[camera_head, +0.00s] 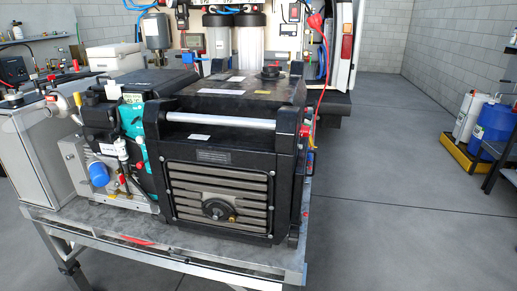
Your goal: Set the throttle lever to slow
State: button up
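A black machine (218,190) with a slatted front grille and a light bar across its upper front stands on a metal bench (120,243). Its left side carries a teal panel (133,122), hoses and small fittings. A small red knob (140,166) shows low on that side, and a red part (304,131) shows at its right edge. I cannot tell which part, if any, is the throttle lever, and its setting cannot be read. My gripper is not in view.
A blue cap (98,174) sticks out at the machine's left. A red cable (325,70) hangs behind on the right. Containers stand in a yellow tray (464,160) at far right. The floor (400,180) between is clear.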

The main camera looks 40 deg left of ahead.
aim_at(141, 164)
jog(key=k, duration=1.6)
jog(key=u, duration=1)
jog(key=i, duration=1)
jog(key=z, duration=0.05)
